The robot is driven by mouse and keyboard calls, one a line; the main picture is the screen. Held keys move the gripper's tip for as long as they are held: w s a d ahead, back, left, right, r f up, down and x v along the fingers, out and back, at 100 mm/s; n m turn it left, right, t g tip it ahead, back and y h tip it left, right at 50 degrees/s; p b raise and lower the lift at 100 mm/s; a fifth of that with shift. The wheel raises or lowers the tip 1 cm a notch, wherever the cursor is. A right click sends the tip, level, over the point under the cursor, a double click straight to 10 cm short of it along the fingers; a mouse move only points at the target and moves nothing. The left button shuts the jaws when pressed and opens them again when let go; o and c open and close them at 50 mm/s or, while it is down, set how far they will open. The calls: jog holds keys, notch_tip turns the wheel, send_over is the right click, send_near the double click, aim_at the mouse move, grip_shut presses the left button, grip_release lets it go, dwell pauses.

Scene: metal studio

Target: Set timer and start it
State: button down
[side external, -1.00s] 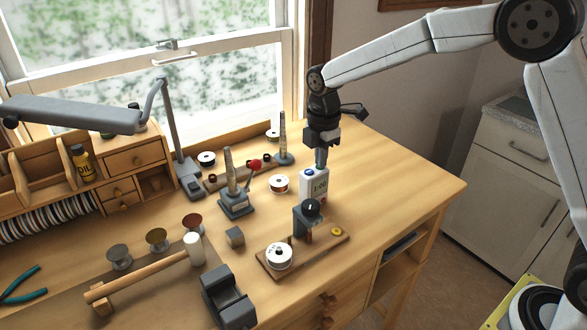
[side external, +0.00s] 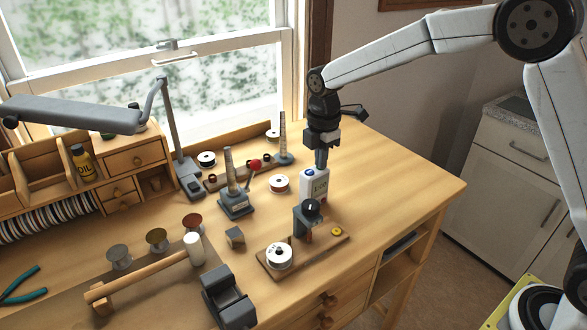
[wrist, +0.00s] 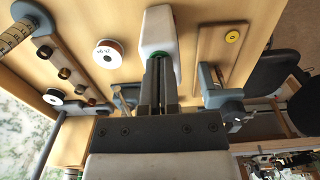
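The timer (side external: 314,187) is a small white upright box on the bench, with a display on its front and a blue button (side external: 310,172) on top. The display digits are too small to read surely now. My gripper (side external: 321,168) points straight down over the timer's top, its fingers together with nothing between them. In the wrist view the fingertips (wrist: 161,58) are at a green button (wrist: 155,54) on the white timer (wrist: 159,30). The side view hides this button behind the fingers. I cannot tell whether it is pressed.
A wooden board with a grey stand (side external: 304,222) and a white spool (side external: 279,256) is close in front of the timer. A white-topped spool (side external: 279,183) lies to its left, with a red-knobbed tool (side external: 236,200) beyond. The bench's right end (side external: 400,180) is clear.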

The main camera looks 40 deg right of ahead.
notch_tip(320, 180, up, 14)
dwell(0.5)
jog(key=shift+f, duration=0.25)
dwell(0.3)
jog(key=s+d+f+m+t, duration=0.1)
jog(key=s+d+f+m, duration=0.2)
jog(key=s+f+m, duration=0.6)
jog(key=s+d+f+m+t, duration=0.1)
jog(key=s+d+f+m, duration=0.1)
jog(key=s+f+m, duration=0.7)
jog(key=s, duration=0.3)
jog(key=shift+s+d+t, duration=0.25)
jog(key=shift+d+t, duration=0.05)
jog(key=shift+d, duration=0.1)
